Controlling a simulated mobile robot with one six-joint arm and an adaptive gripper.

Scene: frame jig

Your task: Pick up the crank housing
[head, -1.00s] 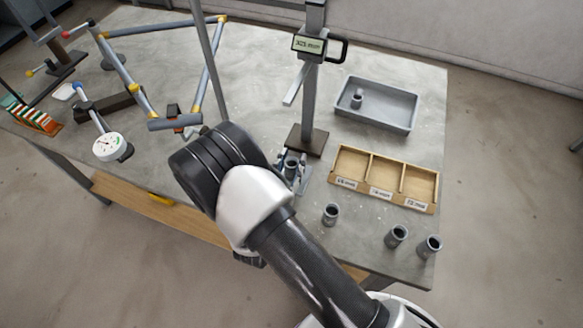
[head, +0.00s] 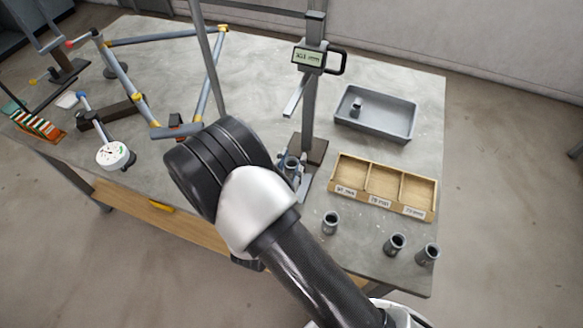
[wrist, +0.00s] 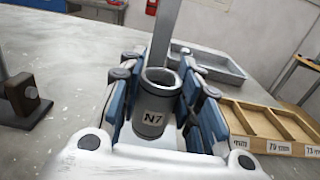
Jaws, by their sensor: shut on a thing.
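The crank housing (wrist: 150,118) is a short grey metal tube with an open top and a label reading N7. In the wrist view it stands upright between the blue-padded fingers of my gripper (wrist: 165,100), which is shut on it. In the head view the held housing (head: 291,163) shows in my gripper (head: 295,172), in front of the height gauge's base, partly hidden by my arm. I cannot tell whether its bottom touches the table. Similar housings stand on the table at the front right (head: 330,222), (head: 395,244), (head: 428,253).
The height gauge (head: 308,110) with a digital display stands just behind my gripper. A wooden three-compartment tray (head: 425,212) lies to its right. A grey bin (head: 405,128) behind holds one housing (head: 356,106). A tube frame (head: 120,72) and a dial gauge (head: 112,155) are at left.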

